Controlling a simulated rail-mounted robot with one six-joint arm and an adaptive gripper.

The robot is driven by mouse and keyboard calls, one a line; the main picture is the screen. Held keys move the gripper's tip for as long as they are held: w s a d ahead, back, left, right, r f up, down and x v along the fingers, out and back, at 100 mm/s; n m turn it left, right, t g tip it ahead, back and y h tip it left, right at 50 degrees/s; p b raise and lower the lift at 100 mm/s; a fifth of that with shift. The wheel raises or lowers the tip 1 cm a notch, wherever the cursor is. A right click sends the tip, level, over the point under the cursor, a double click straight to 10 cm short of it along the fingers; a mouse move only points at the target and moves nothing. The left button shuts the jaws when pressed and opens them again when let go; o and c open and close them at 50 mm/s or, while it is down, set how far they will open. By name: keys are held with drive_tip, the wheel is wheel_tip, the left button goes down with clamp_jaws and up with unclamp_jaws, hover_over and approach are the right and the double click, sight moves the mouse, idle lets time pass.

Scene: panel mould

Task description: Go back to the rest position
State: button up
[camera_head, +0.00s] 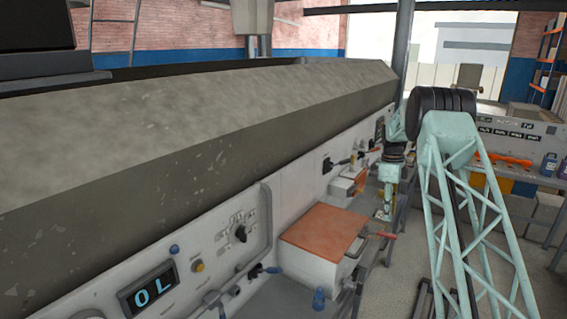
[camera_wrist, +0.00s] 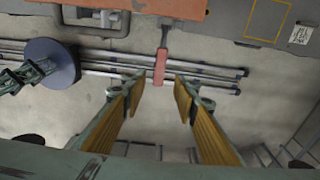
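My gripper (camera_wrist: 160,105) is open in the wrist view, its two yellow-padded fingers spread well apart. A red handle (camera_wrist: 160,68) on a grey stem lies beyond the fingertips, in line with the gap. Nothing is held between the fingers. In the head view my gripper (camera_head: 384,214) hangs pointing down at the end of my arm, close to the red handle (camera_head: 385,235) beside the orange-lidded box (camera_head: 325,228). I cannot tell from this view whether it touches the handle.
A long concrete slab (camera_head: 200,110) fills the left above the white control panel (camera_head: 185,270) with switches and an "OL" display (camera_head: 152,288). Metal rails (camera_wrist: 210,78) run below the handle. Another bench (camera_head: 515,140) stands at the right. Open floor (camera_head: 400,270) lies between.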

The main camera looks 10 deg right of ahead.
drive_tip(key=s+a+r+n+t+b, duration=0.1)
drive_tip(key=s+a+r+n+b, duration=0.2)
drive_tip(key=s+a+r, duration=0.4)
drive_tip(key=s+a+r+n+b, duration=0.25)
drive_tip(key=a+r, duration=0.25)
drive_tip(key=r, duration=0.4)
drive_tip(key=s+a+r+n+b, duration=0.1)
drive_tip(key=s+a+r+n, duration=0.25)
drive_tip(key=s, duration=0.25)
drive_tip(key=s+a+r+n+t+b, duration=0.1)
drive_tip(key=s+a+r+n+b, duration=0.15)
drive_tip(key=s+a, duration=0.2)
drive_tip(key=s+a+r+n+b, duration=0.1)
drive_tip(key=s+a+r+n, duration=0.1)
drive_tip(key=s+a+r, duration=0.3)
drive_tip(key=s+a+f+n+t+b, duration=0.1)
drive_tip(key=s+a+f+n+b, duration=0.15)
drive_tip(key=s, duration=0.85)
drive_tip(key=s+a+f+n+b, duration=0.2)
drive_tip(key=s+a+n, duration=0.2)
drive_tip(key=s, duration=0.7)
drive_tip(key=s+a+f+n+t+b, duration=0.1)
drive_tip(key=s+a+f+n+b, duration=0.2)
drive_tip(key=s, duration=0.7)
drive_tip(key=s+a+f+n+b, duration=0.2)
drive_tip(key=s+f, duration=0.3)
drive_tip(key=s, duration=0.6)
drive_tip(key=shift+s+a+f+n+t+y, duration=0.15)
drive_tip(key=shift+a+f+n+t+y, duration=0.2)
drive_tip(key=shift+n, duration=0.35)
